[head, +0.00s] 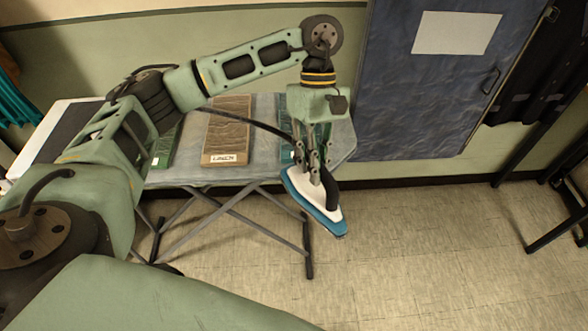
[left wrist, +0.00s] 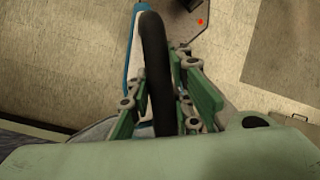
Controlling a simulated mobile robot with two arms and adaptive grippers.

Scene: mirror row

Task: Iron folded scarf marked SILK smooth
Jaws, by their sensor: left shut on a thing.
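My left gripper (head: 314,168) is shut on the black handle of an iron with a white body and blue edge (head: 304,188). It holds the iron tilted in the air at the front right edge of the ironing board (head: 264,165). In the left wrist view the handle (left wrist: 154,70) runs between the two fingers. Three folded scarves lie on the board: a green one (head: 166,148) at left, a brown wrinkled one (head: 228,125) in the middle, and a dark green one (head: 284,108) at right, partly hidden by my gripper. The brown one's label seems to read LINEN; I cannot read SILK anywhere. My right gripper is not in view.
A blue-grey door or panel (head: 415,105) with a blank paper (head: 455,33) stands behind, right of the board. Dark clothes (head: 545,70) hang at far right above dark metal legs. The tiled floor (head: 430,240) in front is clear.

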